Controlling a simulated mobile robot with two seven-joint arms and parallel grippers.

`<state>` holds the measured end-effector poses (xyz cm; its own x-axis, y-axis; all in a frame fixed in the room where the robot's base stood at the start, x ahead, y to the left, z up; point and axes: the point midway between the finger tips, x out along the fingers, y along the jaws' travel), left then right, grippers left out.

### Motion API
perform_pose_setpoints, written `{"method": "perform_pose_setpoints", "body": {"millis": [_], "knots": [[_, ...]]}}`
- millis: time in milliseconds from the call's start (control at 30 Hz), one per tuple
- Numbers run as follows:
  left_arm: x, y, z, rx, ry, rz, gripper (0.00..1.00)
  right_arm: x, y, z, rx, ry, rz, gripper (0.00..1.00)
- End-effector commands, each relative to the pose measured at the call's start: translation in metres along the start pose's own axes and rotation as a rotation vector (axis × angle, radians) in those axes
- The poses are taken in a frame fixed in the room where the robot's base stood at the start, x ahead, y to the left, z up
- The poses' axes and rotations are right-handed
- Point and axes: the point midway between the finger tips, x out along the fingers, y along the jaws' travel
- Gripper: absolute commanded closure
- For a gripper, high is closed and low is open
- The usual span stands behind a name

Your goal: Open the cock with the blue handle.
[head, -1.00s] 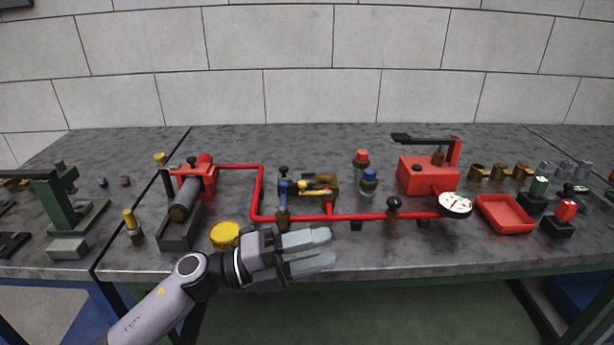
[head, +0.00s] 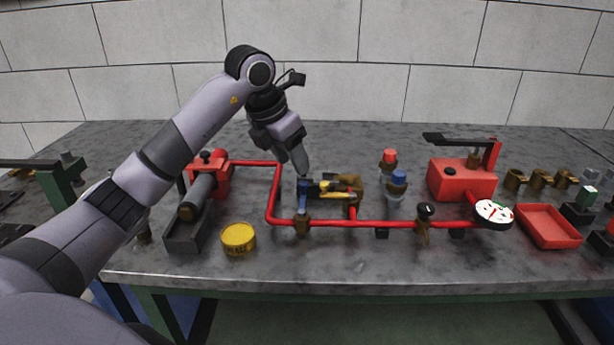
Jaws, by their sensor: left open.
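The blue handle (head: 303,194) stands upright over a brass cock (head: 302,223) on the red pipe (head: 340,223), near the middle of the bench. My left gripper (head: 302,169) comes down from the upper left, fingers pointing downward. Its fingertips are just above and behind the blue handle in the picture. The gap between the fingers is hard to see from this side, and I cannot tell whether they touch the handle. Nothing shows held in the gripper. My right gripper is not in view.
A brass and yellow fitting (head: 340,188) lies right beside the handle. A black-knobbed cock (head: 425,212), a gauge (head: 494,213) and a red pump box (head: 462,180) stand to the right. A yellow tin (head: 238,239) is front left.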

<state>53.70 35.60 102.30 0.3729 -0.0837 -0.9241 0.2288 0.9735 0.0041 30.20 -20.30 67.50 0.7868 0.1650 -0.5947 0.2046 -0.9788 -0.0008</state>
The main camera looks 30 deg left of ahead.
Motion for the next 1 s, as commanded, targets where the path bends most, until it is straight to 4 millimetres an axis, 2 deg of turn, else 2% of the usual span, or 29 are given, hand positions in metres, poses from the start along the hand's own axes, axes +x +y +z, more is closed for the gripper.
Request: {"method": "perform_pose_setpoints", "body": {"millis": [200,333,500,733,867,900,1000], "knots": [[0.036,-0.002,-0.001,0.001,0.003,-0.006,0.52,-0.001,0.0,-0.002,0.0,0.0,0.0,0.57],[0.051,-0.002,0.0,0.002,0.001,-0.006,0.52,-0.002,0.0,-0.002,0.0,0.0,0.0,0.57],[0.061,-0.002,0.0,0.002,0.0,-0.005,0.52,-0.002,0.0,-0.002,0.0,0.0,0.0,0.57],[0.061,-0.002,0.0,0.002,-0.001,-0.005,0.52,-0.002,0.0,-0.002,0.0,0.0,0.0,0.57],[0.061,-0.002,0.0,0.002,-0.001,-0.005,0.94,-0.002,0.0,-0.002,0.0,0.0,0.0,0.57],[0.061,-0.002,0.0,0.002,-0.001,-0.005,1.0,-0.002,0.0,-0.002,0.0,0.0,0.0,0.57],[0.061,-0.002,0.0,0.002,-0.001,-0.005,1.0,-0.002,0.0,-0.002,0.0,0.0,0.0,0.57]]}}
